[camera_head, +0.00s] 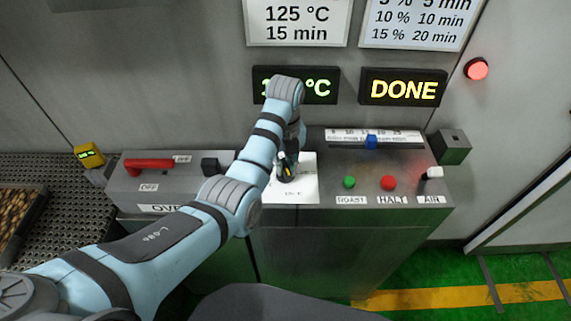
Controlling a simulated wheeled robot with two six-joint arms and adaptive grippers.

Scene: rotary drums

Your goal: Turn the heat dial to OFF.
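My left arm reaches in from the lower left to the console. My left gripper (287,174) points down over a white dial plate (301,191) at the middle of the console top. The heat dial itself is hidden behind or under the gripper, so I cannot see its setting or whether the fingers touch it. The gap between the fingertips is too small to make out. A green temperature display (320,87) above is partly covered by my arm; only its first figure and "°C" show. My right gripper is not in view.
A lit DONE display (403,88) and a red lamp (476,69) are on the wall. Right of the plate are a green button (349,182), a red button (388,183), a blue slider (371,142) and a white AIR switch (432,173). A red lever (150,164) lies left.

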